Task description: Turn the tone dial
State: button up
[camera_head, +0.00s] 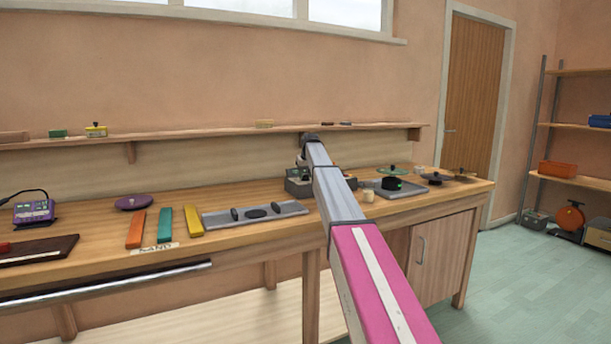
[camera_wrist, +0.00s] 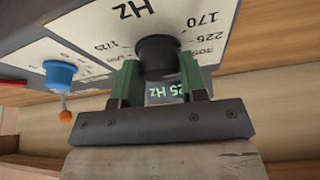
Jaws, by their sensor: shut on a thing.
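The tone dial (camera_wrist: 157,55) is a dark round knob on a white panel printed with "Hz", "170" and "225" in the wrist view. My gripper (camera_wrist: 158,80) has its two green fingers on either side of the dial, shut on it. A small display with green digits (camera_wrist: 165,91) shows between the fingers and reads about "25 Hz", its left part hidden. In the head view, the dark box (camera_head: 297,184) stands on the bench at the end of my arm. There my arm hides part of the box, and the dial and fingers do not show.
On the bench are a grey plate (camera_head: 292,208), coloured bars including a yellow one (camera_head: 193,220), a purple disc (camera_head: 133,202) and a cream cup (camera_head: 368,195). A shelf (camera_head: 220,133) runs behind.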

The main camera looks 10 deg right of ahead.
jog(key=o, duration=0.9)
jog(key=v, duration=1.1)
jog(key=shift+w, duration=0.1)
